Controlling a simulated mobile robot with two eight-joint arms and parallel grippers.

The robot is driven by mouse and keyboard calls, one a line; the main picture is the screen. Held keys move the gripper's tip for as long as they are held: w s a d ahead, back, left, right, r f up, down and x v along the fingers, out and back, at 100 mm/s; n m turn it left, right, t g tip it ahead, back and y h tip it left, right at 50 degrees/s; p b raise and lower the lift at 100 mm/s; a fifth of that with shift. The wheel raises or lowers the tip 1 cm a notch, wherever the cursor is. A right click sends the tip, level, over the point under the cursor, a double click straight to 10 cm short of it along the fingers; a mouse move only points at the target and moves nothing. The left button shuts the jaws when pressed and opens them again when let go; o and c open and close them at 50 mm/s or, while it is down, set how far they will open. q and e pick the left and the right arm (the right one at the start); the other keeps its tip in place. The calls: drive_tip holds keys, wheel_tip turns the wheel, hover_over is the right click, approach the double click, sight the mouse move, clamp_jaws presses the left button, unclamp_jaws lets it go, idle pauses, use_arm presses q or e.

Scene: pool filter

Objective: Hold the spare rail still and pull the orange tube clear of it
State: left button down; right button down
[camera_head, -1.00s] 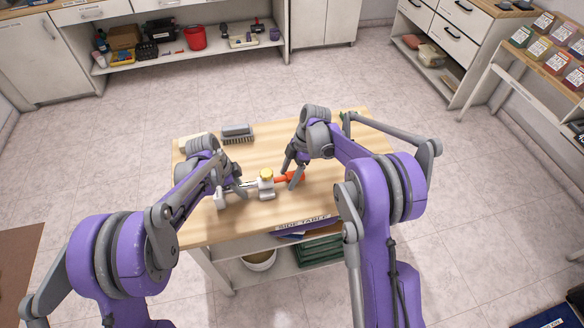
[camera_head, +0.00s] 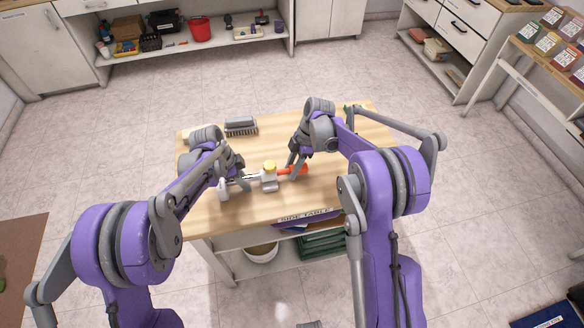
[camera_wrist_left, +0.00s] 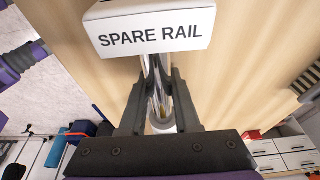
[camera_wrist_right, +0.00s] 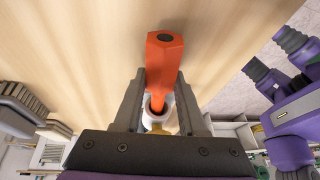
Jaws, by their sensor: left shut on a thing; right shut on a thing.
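The spare rail lies on the side table, with a white labelled end block (camera_wrist_left: 150,30), a thin metal rod (camera_wrist_left: 154,72) and a white block with a yellow knob (camera_head: 269,167). My left gripper (camera_head: 240,182) is shut on the rod between the end block and the knobbed block; it also shows in the left wrist view (camera_wrist_left: 157,82). The orange tube (camera_head: 298,170) points right from the knobbed block. My right gripper (camera_head: 291,169) is shut on it; in the right wrist view (camera_wrist_right: 160,78) the tube's narrow part still sits within a white round opening (camera_wrist_right: 168,102).
The wooden tabletop (camera_head: 225,212) is mostly clear in front of the rail. A grey brush (camera_head: 240,127) lies at the table's back left. A bowl (camera_head: 260,252) and a green stack (camera_head: 320,243) are on the shelf below.

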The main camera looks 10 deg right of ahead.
drive_tip(key=shift+d, duration=0.65)
drive_tip(key=shift+d, duration=2.95)
drive_tip(key=shift+d, duration=0.1)
drive_tip(key=shift+d+r, duration=0.5)
drive_tip(key=shift+d, duration=0.5)
drive_tip(key=shift+d+r, duration=0.5)
drive_tip(key=shift+d, duration=0.45)
drive_tip(key=shift+d+r, duration=0.5)
drive_tip(key=shift+d, duration=0.5)
use_arm(q)
drive_tip(key=c, duration=0.6)
unclamp_jaws()
drive_tip(key=shift+o, duration=0.2)
drive_tip(key=v, duration=1.2)
drive_tip(key=shift+s+f, duration=0.1)
use_arm(e)
drive_tip(key=shift+s, duration=0.1)
